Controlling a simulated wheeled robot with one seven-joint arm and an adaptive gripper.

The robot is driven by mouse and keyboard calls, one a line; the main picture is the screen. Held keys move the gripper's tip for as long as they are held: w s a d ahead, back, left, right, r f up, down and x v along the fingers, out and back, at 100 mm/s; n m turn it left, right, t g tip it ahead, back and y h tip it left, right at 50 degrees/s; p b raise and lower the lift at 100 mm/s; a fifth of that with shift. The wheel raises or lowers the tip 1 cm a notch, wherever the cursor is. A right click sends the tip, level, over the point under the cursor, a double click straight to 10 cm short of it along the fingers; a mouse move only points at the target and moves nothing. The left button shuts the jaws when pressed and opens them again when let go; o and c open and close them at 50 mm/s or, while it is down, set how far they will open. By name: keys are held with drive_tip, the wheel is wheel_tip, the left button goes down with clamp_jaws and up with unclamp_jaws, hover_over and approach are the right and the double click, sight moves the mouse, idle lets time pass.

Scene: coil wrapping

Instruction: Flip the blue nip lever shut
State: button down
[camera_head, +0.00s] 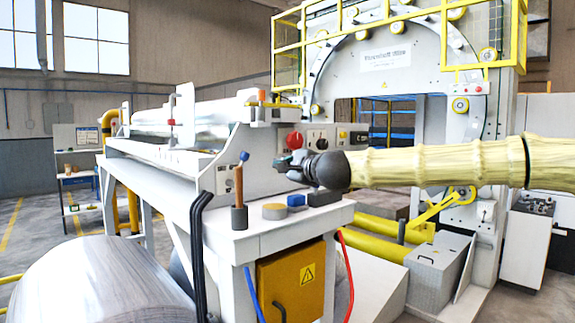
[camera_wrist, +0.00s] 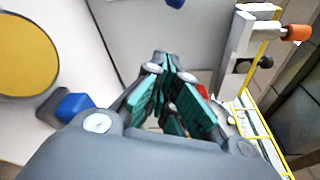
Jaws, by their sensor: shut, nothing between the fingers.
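I cannot tell whether this is the nip lever. My gripper (camera_head: 283,163) is shut and empty, above the table and to the right of the blue knob, apart from it. In the wrist view its teal-padded fingers (camera_wrist: 166,64) meet at the tips. A small blue piece at the top edge of the wrist view (camera_wrist: 176,3) is mostly cut off.
A yellow disc (camera_head: 274,211) and a blue-and-grey block (camera_head: 297,200) sit on the tabletop below my gripper. A red button (camera_head: 294,140) is on the panel behind it. A lever with an orange knob (camera_wrist: 296,32) shows at right in the wrist view.

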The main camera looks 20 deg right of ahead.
drive_tip(key=w+a+p, duration=0.3)
drive_tip(key=w+a, duration=0.1)
drive_tip(key=w, duration=0.2)
drive_tip(key=shift+w+a+r+p, duration=0.25)
drive_tip(key=shift+r+p, duration=0.1)
drive_tip(key=shift+r, duration=0.05)
drive_tip(key=shift+a, duration=0.1)
idle(0.3)
